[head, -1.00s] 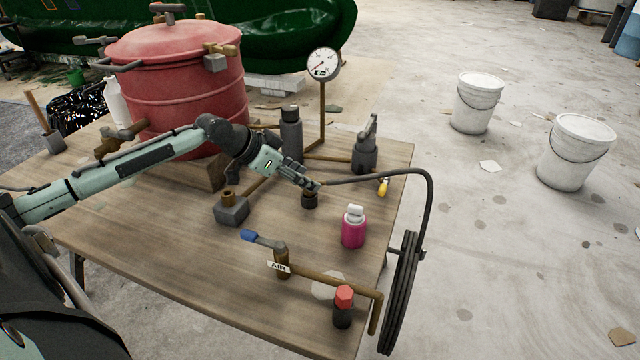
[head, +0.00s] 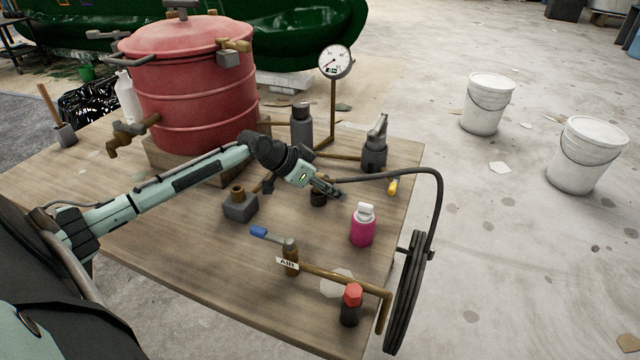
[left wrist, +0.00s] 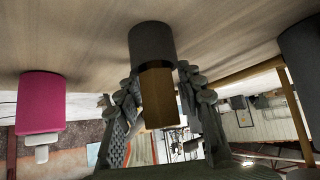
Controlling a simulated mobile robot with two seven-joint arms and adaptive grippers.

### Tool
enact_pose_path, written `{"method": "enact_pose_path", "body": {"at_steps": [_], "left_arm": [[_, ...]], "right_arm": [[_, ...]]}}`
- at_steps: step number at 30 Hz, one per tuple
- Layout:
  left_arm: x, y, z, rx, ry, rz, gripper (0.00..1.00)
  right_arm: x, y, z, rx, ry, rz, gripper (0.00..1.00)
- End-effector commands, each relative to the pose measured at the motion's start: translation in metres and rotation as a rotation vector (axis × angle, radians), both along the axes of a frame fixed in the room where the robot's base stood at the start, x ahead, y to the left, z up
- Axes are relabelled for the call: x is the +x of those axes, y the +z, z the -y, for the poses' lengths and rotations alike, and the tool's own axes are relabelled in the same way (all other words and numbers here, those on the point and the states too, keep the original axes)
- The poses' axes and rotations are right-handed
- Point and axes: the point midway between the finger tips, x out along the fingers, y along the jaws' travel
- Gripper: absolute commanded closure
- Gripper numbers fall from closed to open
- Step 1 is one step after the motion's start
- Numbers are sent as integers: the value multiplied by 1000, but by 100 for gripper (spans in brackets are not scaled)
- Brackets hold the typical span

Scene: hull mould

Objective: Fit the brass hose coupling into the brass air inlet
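My left gripper (head: 340,194) reaches over the table at a small dark cylinder (head: 318,199). In the left wrist view this is a black cylinder with a brass upper part (left wrist: 158,98), seen upside down between the finger tips. The fingers stand apart on both sides of it, with a small gap showing at the left. It looks like the brass hose coupling. The black hose (head: 400,172) runs to the gripper, where its end is hidden. A brass pipe with an AIR tag (head: 288,264) and blue-handled valve stands nearer. My right gripper is not in view.
A pink bottle (head: 362,230) stands right of the gripper, and a red-capped dark bottle (head: 350,308) nearer. A grey block with a brass fitting (head: 239,208) is to the left. The red pot (head: 195,95) and gauge (head: 334,62) stand behind. The front-left table is bare.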

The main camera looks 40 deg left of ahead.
Motion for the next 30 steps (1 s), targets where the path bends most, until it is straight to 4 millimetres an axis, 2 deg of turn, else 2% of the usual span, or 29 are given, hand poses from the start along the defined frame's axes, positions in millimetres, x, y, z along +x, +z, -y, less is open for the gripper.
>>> {"method": "enact_pose_path", "body": {"at_steps": [1,8,24,30], "left_arm": [[0,0,0,0,0,0,72],[0,0,0,0,0,0,100],[0,1,0,0,0,0,100],[0,15,-1,1,0,2,100]], "right_arm": [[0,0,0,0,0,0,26],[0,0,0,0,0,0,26],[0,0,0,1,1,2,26],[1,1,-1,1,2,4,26]]}}
